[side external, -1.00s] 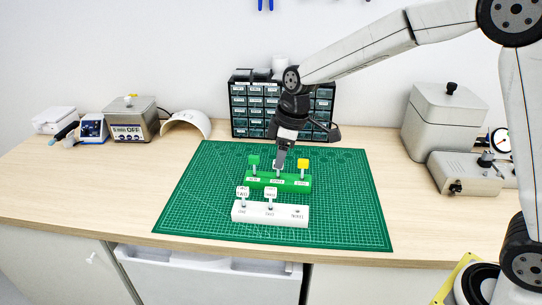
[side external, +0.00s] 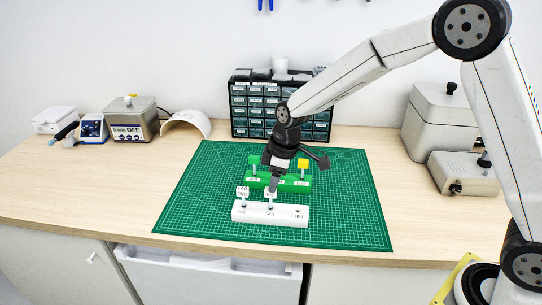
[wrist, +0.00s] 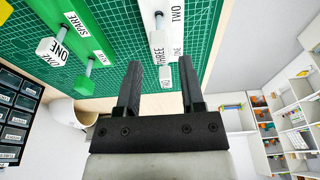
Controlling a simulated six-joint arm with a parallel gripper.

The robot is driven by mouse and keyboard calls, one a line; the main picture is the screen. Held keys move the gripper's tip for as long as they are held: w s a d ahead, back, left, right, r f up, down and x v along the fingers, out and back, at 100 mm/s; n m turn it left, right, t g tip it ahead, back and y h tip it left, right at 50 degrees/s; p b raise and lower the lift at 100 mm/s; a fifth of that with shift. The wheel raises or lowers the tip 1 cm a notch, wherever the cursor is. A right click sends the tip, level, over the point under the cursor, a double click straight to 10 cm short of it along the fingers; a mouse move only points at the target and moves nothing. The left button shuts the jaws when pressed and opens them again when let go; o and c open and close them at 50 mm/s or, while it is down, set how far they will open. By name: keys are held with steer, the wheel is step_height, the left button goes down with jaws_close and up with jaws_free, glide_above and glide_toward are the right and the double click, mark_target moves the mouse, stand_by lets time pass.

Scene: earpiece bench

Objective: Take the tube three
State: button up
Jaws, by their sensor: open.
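The tube with the cap marked THREE (side external: 270,195) stands in the middle hole of the white rack (side external: 285,220), the hole marked TWO. A tube with a cap marked TWO (side external: 242,191) stands in the left hole, and the right hole, marked THREE, is empty. My gripper (side external: 273,189) is just above and behind the THREE cap and partly covers it. In the wrist view the gripper (wrist: 160,82) is open, with nothing held between its fingers. A white cap with the word THREE (wrist: 160,50) shows ahead of the fingers there, apart from them.
A green rack (side external: 292,187) lies behind the white one. It holds a yellow-capped tube (side external: 303,163), a green-capped tube (side external: 253,160), and a white ONE cap (wrist: 54,48). The green mat (side external: 345,215) is clear to the right. A drawer cabinet (side external: 253,105) stands behind.

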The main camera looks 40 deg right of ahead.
steer(key=shift+x, duration=1.4)
steer(key=shift+c, duration=0.3)
jaws_close()
steer(key=shift+w+a+v, duration=0.1)
steer(key=shift+w+v, duration=0.05)
steer(key=shift+v, duration=0.65)
steer(key=shift+w+a+v, duration=0.1)
steer(key=shift+a+v, duration=0.05)
steer(key=shift+v, duration=0.7)
steer(key=shift+w+a+v, duration=0.1)
steer(key=shift+v, duration=0.7)
steer(key=shift+w+a+v, duration=0.1)
steer(key=shift+w+v, duration=0.05)
steer(key=shift+v, duration=0.65)
steer(key=shift+w+a+v, duration=0.1)
steer(key=shift+a+v, duration=0.05)
steer(key=shift+v, duration=0.65)
steer(key=shift+r, duration=0.1)
